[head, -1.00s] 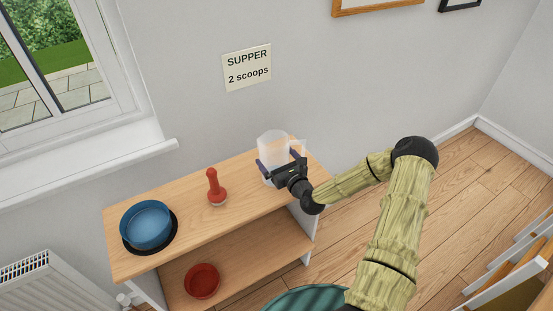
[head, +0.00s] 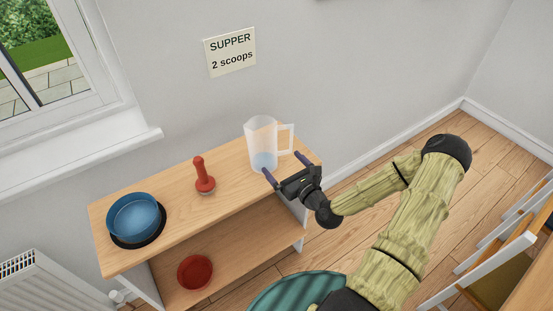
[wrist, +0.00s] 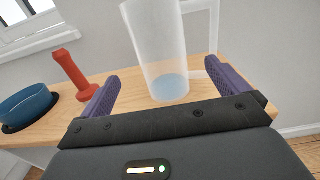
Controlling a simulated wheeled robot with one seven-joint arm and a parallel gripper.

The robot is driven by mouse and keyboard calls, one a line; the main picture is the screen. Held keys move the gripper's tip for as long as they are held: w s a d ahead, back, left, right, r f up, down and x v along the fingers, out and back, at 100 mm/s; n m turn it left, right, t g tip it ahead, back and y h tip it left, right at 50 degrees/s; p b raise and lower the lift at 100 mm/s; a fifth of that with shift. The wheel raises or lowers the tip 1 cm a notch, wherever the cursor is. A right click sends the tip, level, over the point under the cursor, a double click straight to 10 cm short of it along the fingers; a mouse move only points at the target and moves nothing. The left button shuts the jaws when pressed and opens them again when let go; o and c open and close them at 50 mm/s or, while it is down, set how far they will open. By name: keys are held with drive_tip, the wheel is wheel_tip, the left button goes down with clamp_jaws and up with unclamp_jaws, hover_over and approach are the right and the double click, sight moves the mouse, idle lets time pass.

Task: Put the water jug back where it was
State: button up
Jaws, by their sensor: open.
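The water jug (head: 262,141) is a clear, frosted jug with a handle on its right side and a little bluish water at the bottom. It stands upright on the right part of the wooden shelf unit's top. It also shows in the wrist view (wrist: 158,50), ahead of the fingers. My gripper (head: 286,168) is open and empty, just in front of the jug and apart from it. Its purple fingertips in the wrist view (wrist: 157,84) are spread wide, with the jug beyond them.
A red bowl (head: 195,272) is on the lower shelf. A green striped round thing (head: 290,292) is in front. A sign (head: 230,52) hangs above.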

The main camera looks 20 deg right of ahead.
drive_tip(key=shift+s, duration=0.25)
idle(0.4)
drive_tip(key=s+a+f+n+g+h, duration=0.1)
drive_tip(key=s+a+f+n+g, duration=0.15)
drive_tip(key=n+g, duration=0.45)
drive_tip(key=s+a+f+n+g, duration=0.1)
drive_tip(key=s+n+g, duration=0.2)
drive_tip(key=n, duration=0.8)
drive_tip(key=s+r+n+g+h, duration=0.4)
drive_tip(key=s+r+n, duration=0.8)
drive_tip(key=r+n, duration=0.2)
drive_tip(key=shift+s+a+r+g+h, duration=0.15)
drive_tip(key=shift+s+a+g+h, duration=0.1)
drive_tip(key=shift+g+h, duration=0.05)
